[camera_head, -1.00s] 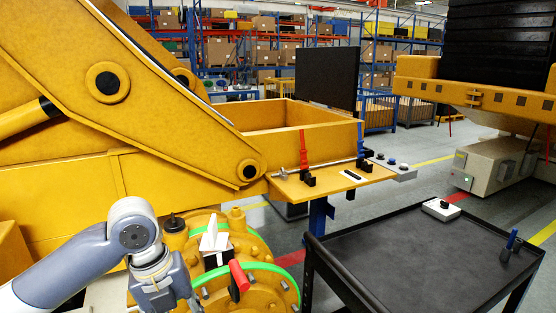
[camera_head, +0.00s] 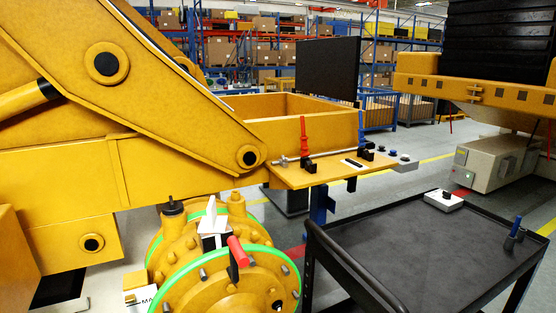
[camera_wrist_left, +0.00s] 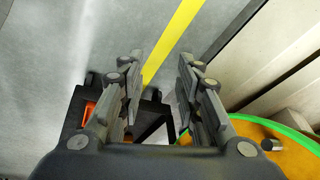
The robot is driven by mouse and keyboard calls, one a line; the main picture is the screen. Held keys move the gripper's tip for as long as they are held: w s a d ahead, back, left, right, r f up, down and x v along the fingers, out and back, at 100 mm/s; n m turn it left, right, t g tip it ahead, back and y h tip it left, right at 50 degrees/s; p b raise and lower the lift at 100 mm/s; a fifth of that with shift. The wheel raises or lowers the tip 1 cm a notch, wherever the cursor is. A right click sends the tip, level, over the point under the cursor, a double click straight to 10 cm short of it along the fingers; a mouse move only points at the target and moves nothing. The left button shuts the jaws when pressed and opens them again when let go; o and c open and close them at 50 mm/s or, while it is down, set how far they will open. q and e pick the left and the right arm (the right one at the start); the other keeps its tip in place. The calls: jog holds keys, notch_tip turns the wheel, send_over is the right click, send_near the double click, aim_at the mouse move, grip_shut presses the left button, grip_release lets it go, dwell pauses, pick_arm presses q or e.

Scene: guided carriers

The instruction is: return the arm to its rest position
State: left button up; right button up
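My left gripper (camera_wrist_left: 160,95) shows in the left wrist view, with its two fingers spread apart and nothing between them. It points down over a grey floor with a yellow line. My left arm and gripper are out of the head view. My right gripper is in neither view.
A yellow machine with a green-ringed round housing (camera_head: 232,278) and a red-handled lever (camera_head: 238,252) stands close in front. A yellow shelf (camera_head: 330,173) carries red and blue handles. A black cart (camera_head: 420,255) stands at the right. Clear floor lies behind the cart.

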pick_arm(q)
jog(key=s+a+f+n+g+y+b, duration=0.1)
jog(key=s+f+n, duration=0.1)
jog(key=s+f, duration=0.6)
jog(key=s+a+f+n, duration=0.1)
jog(key=s+f, duration=0.4)
jog(key=s, duration=0.4)
jog(key=s+d+f+n+g+b, duration=0.1)
jog(key=s+f, duration=0.2)
jog(key=s, duration=0.8)
jog(key=s+d+f+n+g, duration=0.1)
jog(key=s+f, duration=0.2)
jog(key=s, duration=0.7)
jog(key=shift+s+f+n+y+b, duration=0.3)
jog(key=shift+s+f+n+b, duration=0.05)
jog(key=shift+s+n, duration=0.05)
